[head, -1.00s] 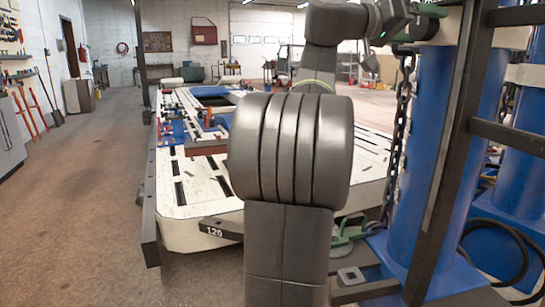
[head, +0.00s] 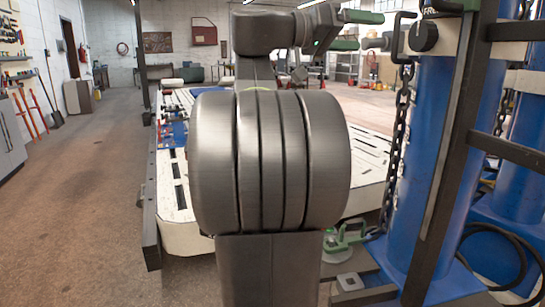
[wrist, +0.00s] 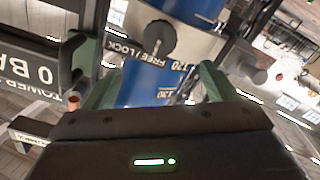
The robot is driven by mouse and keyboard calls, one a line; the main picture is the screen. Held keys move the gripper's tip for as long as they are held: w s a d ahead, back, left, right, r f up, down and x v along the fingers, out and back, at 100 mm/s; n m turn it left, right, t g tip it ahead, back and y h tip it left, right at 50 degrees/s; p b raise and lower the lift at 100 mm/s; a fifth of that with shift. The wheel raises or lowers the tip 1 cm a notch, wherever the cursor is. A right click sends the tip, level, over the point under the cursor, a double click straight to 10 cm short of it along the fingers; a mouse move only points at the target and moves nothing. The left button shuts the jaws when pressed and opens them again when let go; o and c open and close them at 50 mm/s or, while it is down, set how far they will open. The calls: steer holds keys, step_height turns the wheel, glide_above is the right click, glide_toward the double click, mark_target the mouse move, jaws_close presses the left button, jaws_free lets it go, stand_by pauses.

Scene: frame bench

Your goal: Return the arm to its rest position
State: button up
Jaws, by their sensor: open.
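My gripper (head: 354,30) is at the upper middle of the head view, with two green fingers spread apart. It is raised and points right, toward the blue tower (head: 422,150). A visible gap separates the fingers from the black knob (head: 424,37) on the tower's pale collar. In the wrist view my gripper (wrist: 150,82) also shows open with nothing between its fingers. The knob (wrist: 160,33) with its FREE/LOCK label is ahead, beyond the fingertips. My arm's bent links fill the middle of the head view.
A white slotted bench (head: 180,222) stands behind my arm, partly hidden. A dark upright post (head: 450,160) and a hanging chain (head: 397,130) stand close on the right. A green-handled piece (head: 347,240) is low by the tower. Open floor (head: 85,215) lies to the left.

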mark_target(418, 36)
steer(key=d, duration=0.4)
steer(key=w+d+b, duration=0.1)
steer(key=d, duration=0.4)
steer(key=w+d+b, duration=0.1)
steer(key=d, duration=0.4)
steer(key=shift+w, duration=0.25)
steer(key=shift+r+n+p, duration=0.2)
steer(key=shift+n+p, duration=0.2)
steer(key=shift+p, duration=0.2)
steer(key=shift+a+n+p, duration=0.15)
steer(key=shift+n+p, duration=0.15)
steer(key=shift+n, duration=0.2)
steer(key=n+p, duration=0.3)
steer(key=n, duration=0.1)
steer(key=shift+s+r, duration=0.1)
steer(key=n+p, duration=0.3)
steer(key=n, duration=0.1)
steer(key=shift+r+n, duration=0.1)
steer(key=shift+n, duration=0.2)
steer(key=n+p, duration=0.5)
steer(key=n, duration=0.1)
steer(key=shift+n+p, duration=0.95)
steer(key=shift+n, duration=0.15)
steer(key=shift+f, duration=0.25)
